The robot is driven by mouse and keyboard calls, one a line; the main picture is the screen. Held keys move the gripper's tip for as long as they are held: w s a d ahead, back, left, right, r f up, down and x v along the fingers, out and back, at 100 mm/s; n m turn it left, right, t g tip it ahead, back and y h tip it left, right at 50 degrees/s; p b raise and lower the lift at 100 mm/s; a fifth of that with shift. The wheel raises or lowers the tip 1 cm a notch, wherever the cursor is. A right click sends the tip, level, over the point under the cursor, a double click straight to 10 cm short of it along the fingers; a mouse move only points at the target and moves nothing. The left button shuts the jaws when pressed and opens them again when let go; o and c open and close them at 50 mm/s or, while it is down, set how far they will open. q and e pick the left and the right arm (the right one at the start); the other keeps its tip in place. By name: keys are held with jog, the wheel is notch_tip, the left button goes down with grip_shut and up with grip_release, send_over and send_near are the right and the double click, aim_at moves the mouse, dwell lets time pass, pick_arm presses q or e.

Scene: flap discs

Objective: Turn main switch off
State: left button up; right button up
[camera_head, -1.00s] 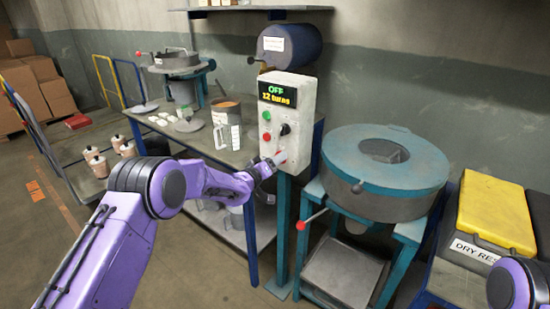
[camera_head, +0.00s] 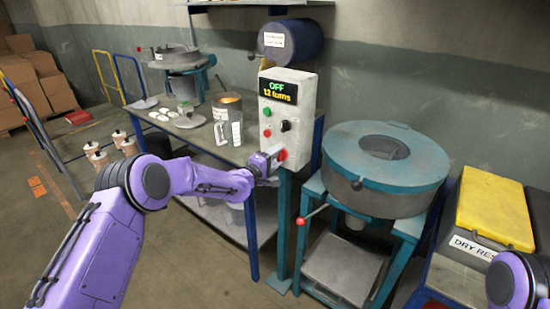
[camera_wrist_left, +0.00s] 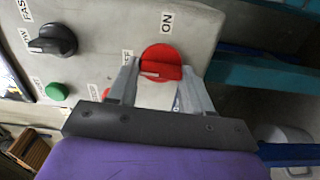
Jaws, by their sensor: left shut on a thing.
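The main switch is a red round knob (camera_wrist_left: 161,64) low on the grey control box (camera_head: 308,98); it also shows in the head view (camera_head: 282,155). Its bar points between the gripper's fingers, and the labels ON and a partly hidden OFF stand beside it. My left gripper (camera_wrist_left: 162,80) is at the knob with its two fingers on either side of it, shut on it; in the head view it reaches the box's lower front (camera_head: 270,158). My right gripper is out of view.
A black selector (camera_wrist_left: 53,40) and green button (camera_wrist_left: 57,91) sit near the knob. A teal round machine (camera_head: 385,170) stands right of the box, with a red-tipped lever (camera_head: 301,223) below. A workbench (camera_head: 185,130) with containers is at left. A yellow-lidded bin (camera_head: 495,210) is far right.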

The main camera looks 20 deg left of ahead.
pick_arm(q)
jog(key=shift+n, duration=0.4)
jog(key=o, duration=1)
jog(key=shift+o, duration=0.2)
jog(key=b+v, duration=0.1)
jog(key=v, duration=0.9)
jog(key=shift+s, duration=0.25)
jog(key=shift+a, duration=0.15)
